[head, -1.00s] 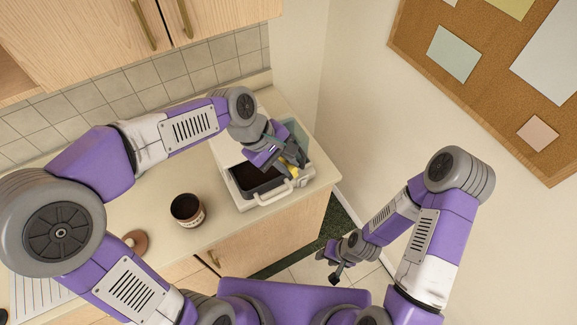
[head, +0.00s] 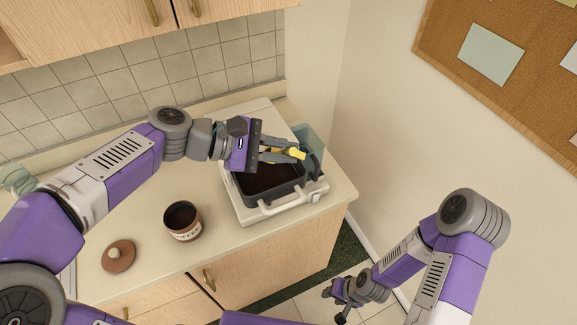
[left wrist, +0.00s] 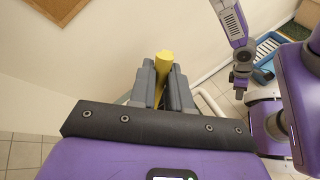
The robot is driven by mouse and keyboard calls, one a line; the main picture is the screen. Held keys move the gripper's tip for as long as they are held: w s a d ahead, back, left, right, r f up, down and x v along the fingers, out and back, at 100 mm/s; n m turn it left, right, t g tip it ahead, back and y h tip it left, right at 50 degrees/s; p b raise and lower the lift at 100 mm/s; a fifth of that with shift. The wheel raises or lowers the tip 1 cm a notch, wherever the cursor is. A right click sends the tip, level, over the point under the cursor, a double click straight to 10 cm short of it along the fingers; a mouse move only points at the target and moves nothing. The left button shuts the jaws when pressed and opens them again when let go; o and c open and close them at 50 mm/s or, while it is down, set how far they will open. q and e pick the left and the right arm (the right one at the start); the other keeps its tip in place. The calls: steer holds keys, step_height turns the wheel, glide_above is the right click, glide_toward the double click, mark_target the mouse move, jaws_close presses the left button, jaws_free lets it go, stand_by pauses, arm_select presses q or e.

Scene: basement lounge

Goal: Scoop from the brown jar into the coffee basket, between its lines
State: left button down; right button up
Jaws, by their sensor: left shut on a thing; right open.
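The brown jar (head: 184,232) with a coffee label stands open on the counter, dark inside. The coffee basket (head: 262,188) sits in the white coffee machine (head: 250,218); it is dark inside, and its lines cannot be made out. My left gripper (head: 295,154) is over the basket's back right side, shut on a yellow scoop (head: 299,153). In the left wrist view the yellow handle (left wrist: 164,65) shows between the fingers; the scoop's bowl is not clearly seen. My right gripper (head: 338,296) is open and empty, low in front of the counter.
A brown lid (head: 118,256) with a pale knob lies on the counter left of the jar. A clear bluish tank (head: 310,146) stands at the machine's back right. The wall is close on the right. Counter between jar and machine is clear.

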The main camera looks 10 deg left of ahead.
arm_select(q)
steer(key=a+n+t+b, duration=0.1)
steer(key=n+t+b, duration=0.1)
steer(key=b, duration=0.1)
steer(key=w+a+r+n+t+h+b, duration=0.1)
steer(key=n+t+b, duration=0.2)
steer(key=a+r+n+t+h+b, duration=0.1)
steer(key=n+t+b, duration=0.1)
steer(key=b, duration=0.1)
steer(key=shift+w+b, duration=0.2)
steer(key=shift+b, duration=0.2)
stand_by(0.4)
